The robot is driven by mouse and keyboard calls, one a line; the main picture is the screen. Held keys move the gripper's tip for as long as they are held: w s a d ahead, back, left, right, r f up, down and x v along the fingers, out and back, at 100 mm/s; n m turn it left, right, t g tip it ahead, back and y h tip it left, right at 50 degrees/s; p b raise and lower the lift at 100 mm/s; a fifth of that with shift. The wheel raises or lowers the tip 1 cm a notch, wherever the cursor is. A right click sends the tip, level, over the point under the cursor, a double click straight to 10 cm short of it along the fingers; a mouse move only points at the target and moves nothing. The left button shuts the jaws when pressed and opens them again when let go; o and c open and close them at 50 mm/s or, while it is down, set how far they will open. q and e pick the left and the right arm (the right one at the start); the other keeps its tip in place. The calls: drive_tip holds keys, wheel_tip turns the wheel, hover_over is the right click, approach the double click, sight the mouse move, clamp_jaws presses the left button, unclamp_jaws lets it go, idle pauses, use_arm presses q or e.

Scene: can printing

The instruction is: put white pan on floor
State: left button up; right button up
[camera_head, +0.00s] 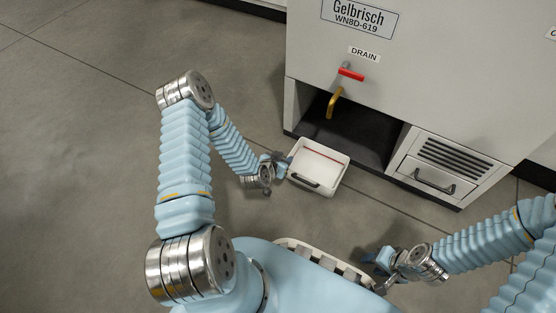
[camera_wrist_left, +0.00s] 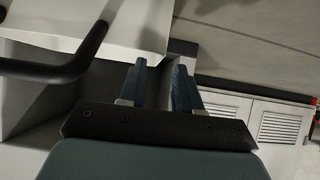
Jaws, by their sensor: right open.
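The white pan (camera_head: 320,163), a shallow square tray with a dark handle on its front side, is just in front of the machine's open bay. I cannot tell whether it rests fully on the floor. My left gripper (camera_head: 282,163) is at the pan's left side. In the left wrist view, the white pan (camera_wrist_left: 130,22) and its dark handle (camera_wrist_left: 62,68) are at upper left. The left fingers (camera_wrist_left: 158,88) are parted with nothing visible between them, and the handle is left of them. My right gripper (camera_head: 376,262) is open and empty, low over the floor, away from the pan.
The grey machine (camera_head: 410,60) has a red lever (camera_head: 351,74) and a yellow spout (camera_head: 335,101) above the dark bay (camera_head: 350,135). A drawer with a dark handle (camera_head: 434,184) is right of the bay. The tiled floor (camera_head: 80,180) at left is clear.

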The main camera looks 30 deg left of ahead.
use_arm(q)
drive_tip(key=v, duration=0.6)
drive_tip(key=shift+p, duration=0.45)
